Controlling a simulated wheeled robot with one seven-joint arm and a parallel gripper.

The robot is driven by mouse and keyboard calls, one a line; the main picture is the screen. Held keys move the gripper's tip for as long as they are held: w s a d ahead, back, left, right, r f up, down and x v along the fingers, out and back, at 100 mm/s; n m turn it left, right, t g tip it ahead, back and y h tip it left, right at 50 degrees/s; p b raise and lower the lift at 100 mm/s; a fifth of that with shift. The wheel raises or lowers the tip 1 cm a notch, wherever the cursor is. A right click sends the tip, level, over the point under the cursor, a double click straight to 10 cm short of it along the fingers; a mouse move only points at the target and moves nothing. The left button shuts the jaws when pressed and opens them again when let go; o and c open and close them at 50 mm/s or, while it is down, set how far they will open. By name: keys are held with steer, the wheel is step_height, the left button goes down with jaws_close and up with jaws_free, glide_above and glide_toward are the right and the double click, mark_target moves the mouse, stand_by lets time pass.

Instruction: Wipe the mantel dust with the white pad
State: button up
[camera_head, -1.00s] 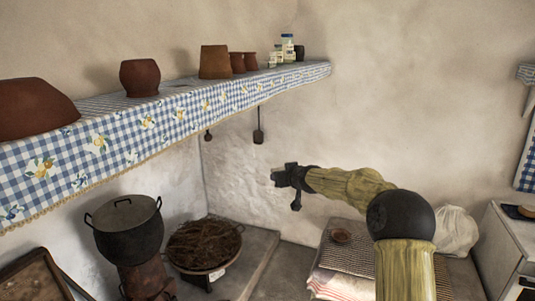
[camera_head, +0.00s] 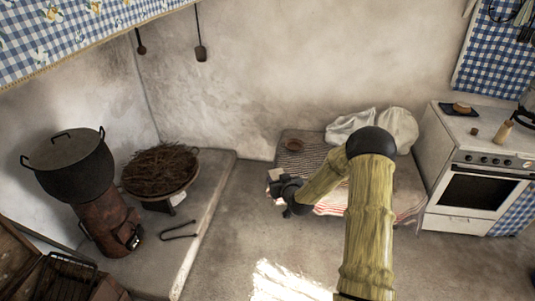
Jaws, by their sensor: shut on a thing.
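The mantel's blue checked cloth edge (camera_head: 75,38) shows at the upper left. The mantel's top is out of view, so no dust shows. My gripper (camera_head: 276,181) is at mid-picture, low and to the right of the mantel, near the left side of the low bench. It is shut on a small pale piece, the white pad (camera_head: 275,173), of which only a little shows at the tip.
A dark lidded pot (camera_head: 70,165) stands on a clay stove at the left, beside a basket of twigs (camera_head: 160,170). A low bench with a striped cloth (camera_head: 335,202) holds a small bowl and pale sacks. A white cooker (camera_head: 475,170) stands right. The front floor is clear.

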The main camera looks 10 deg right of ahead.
steer(key=s+d+f+b, duration=0.1)
steer(key=s+f, duration=0.3)
steer(key=s, duration=0.3)
steer(key=s+d+f+m+h+b, duration=0.1)
steer(key=s+f+b, duration=0.1)
steer(key=s+f, duration=0.3)
steer(key=s, duration=0.3)
steer(key=shift+s+f, duration=0.25)
steer(key=shift+f, duration=0.05)
